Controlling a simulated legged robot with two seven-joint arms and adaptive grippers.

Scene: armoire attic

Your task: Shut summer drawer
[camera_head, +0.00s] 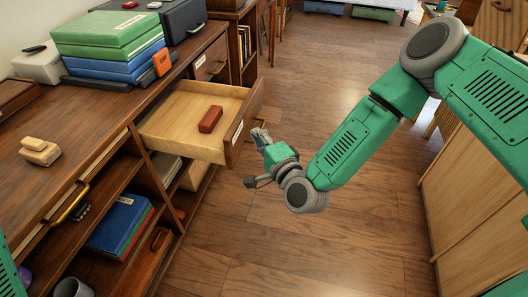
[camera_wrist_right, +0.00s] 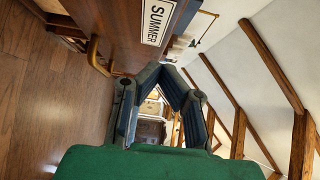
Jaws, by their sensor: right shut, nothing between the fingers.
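The summer drawer (camera_head: 188,110) is pulled out of the wooden cabinet, its open top showing a pale interior with a reddish-brown box (camera_head: 210,119) inside. In the right wrist view its front bears a white "SUMMER" label (camera_wrist_right: 157,23) and a brass handle (camera_wrist_right: 97,55). My right gripper (camera_head: 259,134) is at the outer side of the drawer front, near its lower part. In the right wrist view its fingers (camera_wrist_right: 161,69) meet at the tips, empty, close to the front; I cannot tell whether they touch it. My left gripper is out of view.
The cabinet top (camera_head: 80,135) carries green and blue boxes (camera_head: 108,40) and a small pale wooden object (camera_head: 39,151). Open shelves below hold books (camera_head: 118,222). Another wooden cabinet (camera_head: 465,205) stands at right. The floor (camera_head: 350,225) between is clear.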

